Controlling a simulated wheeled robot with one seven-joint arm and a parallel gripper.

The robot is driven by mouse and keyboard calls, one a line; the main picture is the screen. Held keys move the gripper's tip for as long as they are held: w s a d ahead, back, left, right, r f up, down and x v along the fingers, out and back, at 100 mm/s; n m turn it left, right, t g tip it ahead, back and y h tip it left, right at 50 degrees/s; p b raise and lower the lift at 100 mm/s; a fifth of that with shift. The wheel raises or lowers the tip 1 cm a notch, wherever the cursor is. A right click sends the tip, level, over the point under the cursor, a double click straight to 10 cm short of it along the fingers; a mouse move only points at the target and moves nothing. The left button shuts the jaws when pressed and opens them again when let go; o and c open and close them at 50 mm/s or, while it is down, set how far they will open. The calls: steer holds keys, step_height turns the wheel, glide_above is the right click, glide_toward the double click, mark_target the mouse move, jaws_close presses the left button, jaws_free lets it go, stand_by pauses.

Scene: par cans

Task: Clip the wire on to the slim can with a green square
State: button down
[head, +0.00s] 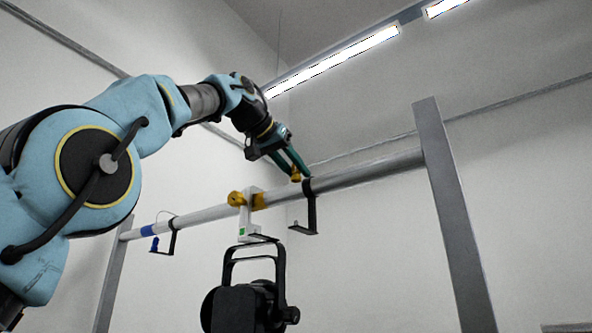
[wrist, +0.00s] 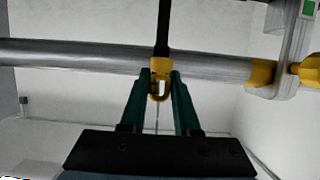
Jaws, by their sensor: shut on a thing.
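My gripper (head: 300,174) is at the far side of the bar, above its right half. Its green fingers are shut on a yellow clip (head: 295,173), which also shows between the fingertips in the wrist view (wrist: 160,92). A thin wire seems to run from the clip, faint in the wrist view. The black can (head: 243,308) hangs under the bar from a white clamp (head: 246,212) with a green square (head: 242,231), left of my gripper. The clamp and square also show at the upper right of the wrist view (wrist: 309,8). The clip is apart from the can.
A grey bar (head: 375,167) spans two posts, the right one (head: 450,200) nearer. A black bracket (head: 312,210) hangs on the bar beside my fingertips. Yellow fittings (head: 236,198) sit at the clamp. Another black bracket (head: 172,242) with blue parts hangs at the left.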

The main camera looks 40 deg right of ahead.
steer(key=shift+f+b, duration=3.45)
steer(key=shift+f, duration=0.4)
steer(key=shift+w, duration=0.1)
steer(key=shift+w+a+f+p, duration=0.1)
steer(key=shift+w+a+p, duration=0.4)
steer(key=shift+w, duration=1.35)
steer(key=shift+w+a+f+p, duration=0.1)
steer(key=shift+w+a+p, duration=0.35)
steer(key=shift+w, duration=1.4)
steer(key=shift+w+a+p, duration=0.45)
steer(key=shift+w+a, duration=0.05)
steer(key=shift+w, duration=1.5)
steer(key=shift+f, duration=0.45)
